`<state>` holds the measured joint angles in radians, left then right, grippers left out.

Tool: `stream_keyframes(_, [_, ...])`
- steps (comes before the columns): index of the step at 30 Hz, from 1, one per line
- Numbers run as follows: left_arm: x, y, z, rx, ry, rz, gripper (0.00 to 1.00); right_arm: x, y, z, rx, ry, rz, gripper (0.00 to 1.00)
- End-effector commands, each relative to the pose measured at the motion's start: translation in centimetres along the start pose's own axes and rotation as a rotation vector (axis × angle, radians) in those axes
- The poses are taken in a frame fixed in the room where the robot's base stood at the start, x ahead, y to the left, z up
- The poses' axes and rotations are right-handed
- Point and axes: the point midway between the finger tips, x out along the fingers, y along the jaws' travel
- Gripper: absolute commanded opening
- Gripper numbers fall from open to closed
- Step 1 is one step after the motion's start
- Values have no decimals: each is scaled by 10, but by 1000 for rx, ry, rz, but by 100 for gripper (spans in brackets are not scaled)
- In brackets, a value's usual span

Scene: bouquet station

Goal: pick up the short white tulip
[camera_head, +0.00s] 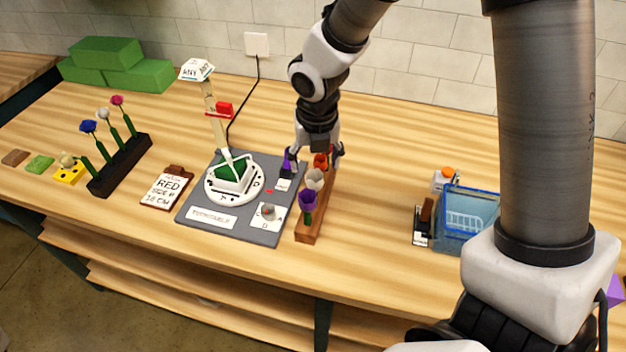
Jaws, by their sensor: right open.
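A white tulip (315,179) stands in a brown wooden rack (308,238), between a purple tulip (307,202) in front and a red tulip (321,160) behind. My right gripper (314,158) points down over the back part of the rack with its fingers apart. The red tulip shows between the fingers, and the white tulip is just in front of them. I cannot tell whether the fingers touch any flower. Another purple flower (288,160) shows by the left finger. The stems of the back flowers are mostly hidden. My left gripper is not in view.
A black rack (120,168) holds more flowers, one white. A blue bin (470,240) stands right. Table between rack and bin is clear.

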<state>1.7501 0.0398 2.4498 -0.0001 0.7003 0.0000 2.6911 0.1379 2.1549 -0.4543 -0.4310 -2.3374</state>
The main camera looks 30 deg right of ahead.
Motion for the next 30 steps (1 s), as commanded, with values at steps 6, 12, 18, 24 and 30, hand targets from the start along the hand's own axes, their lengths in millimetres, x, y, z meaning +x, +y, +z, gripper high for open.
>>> stream_keyframes(6, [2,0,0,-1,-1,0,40,34,2,-4,0,5,-1,70])
stream_keyframes(12, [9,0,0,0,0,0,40,62,3,-5,2,2,2,70])
stream_keyframes(18, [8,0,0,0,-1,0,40,62,3,-4,2,1,2,70])
stream_keyframes(24, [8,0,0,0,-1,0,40,62,3,-5,3,2,2,22])
stream_keyframes(30, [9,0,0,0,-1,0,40,62,3,-5,3,2,2,18])
